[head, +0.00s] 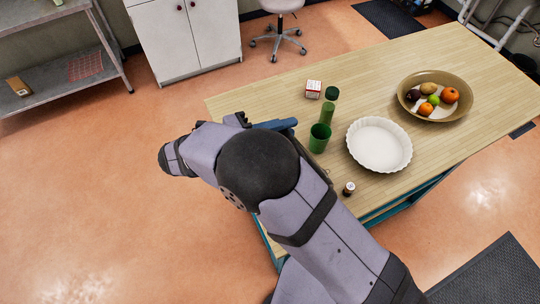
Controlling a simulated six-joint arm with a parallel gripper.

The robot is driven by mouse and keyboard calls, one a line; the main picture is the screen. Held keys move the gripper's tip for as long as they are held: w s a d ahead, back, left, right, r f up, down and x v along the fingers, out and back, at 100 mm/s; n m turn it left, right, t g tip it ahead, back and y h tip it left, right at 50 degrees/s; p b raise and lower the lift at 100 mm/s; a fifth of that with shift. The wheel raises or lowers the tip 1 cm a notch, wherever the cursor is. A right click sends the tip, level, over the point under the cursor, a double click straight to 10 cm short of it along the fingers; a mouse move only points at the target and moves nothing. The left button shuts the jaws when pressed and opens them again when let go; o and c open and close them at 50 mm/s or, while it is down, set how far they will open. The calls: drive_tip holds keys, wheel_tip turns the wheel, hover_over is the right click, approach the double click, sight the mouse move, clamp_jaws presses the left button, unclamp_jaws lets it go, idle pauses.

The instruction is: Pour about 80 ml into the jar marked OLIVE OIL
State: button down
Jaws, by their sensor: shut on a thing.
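My gripper (242,119) shows only as a small dark part beyond my arm, over the table's left end. A blue thing (276,124) extends right from it, and the gripper seems shut on it. My arm hides most of the blue thing, so its shape and contents cannot be told. Just to its right stand an open green vessel (319,139), a lighter green cylinder (327,112) and a dark green round-topped container (331,93), in a row going back. A small dark jar (348,188) with a pale label stands nearer. No OLIVE OIL lettering is readable.
On the wooden table (440,62), a white fluted dish (379,145) stands right of the green vessels. A brown bowl (460,112) of fruit is farther right. A small red-and-white box (313,89) is behind. The far middle of the tabletop is clear.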

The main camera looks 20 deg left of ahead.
drive_tip(key=shift+r, duration=0.1)
idle(0.3)
drive_tip(key=shift+s+d+f+m+t+b, duration=0.15)
drive_tip(key=shift+s+d+f+m, duration=0.2)
drive_tip(key=shift+s+d, duration=0.3)
drive_tip(key=shift+s+d+f+m+t+b, duration=0.1)
drive_tip(key=shift+s+d+f+m, duration=0.1)
drive_tip(key=shift+s+d+m, duration=0.35)
drive_tip(key=shift+s+d+f+m+t+b, duration=0.15)
drive_tip(key=shift+s+d+f+m, duration=0.15)
drive_tip(key=shift+s+d, duration=0.4)
drive_tip(key=shift+w, duration=0.1)
drive_tip(key=shift+d+f, duration=0.1)
drive_tip(key=shift+f, duration=0.05)
drive_tip(key=shift+s+d+f+b, duration=0.25)
drive_tip(key=shift+s+b, duration=0.05)
drive_tip(key=shift+b, duration=0.5)
drive_tip(key=shift+s+d+f+m+y+b, duration=0.35)
drive_tip(key=shift+s+d+m+b, duration=0.15)
drive_tip(key=shift+b, duration=0.6)
drive_tip(key=shift+s+d+b, duration=0.1)
drive_tip(key=shift+b, duration=0.2)
drive_tip(key=shift+s+d+f+b, duration=0.1)
drive_tip(key=shift+d+f+b, duration=0.05)
drive_tip(key=shift+b, duration=0.3)
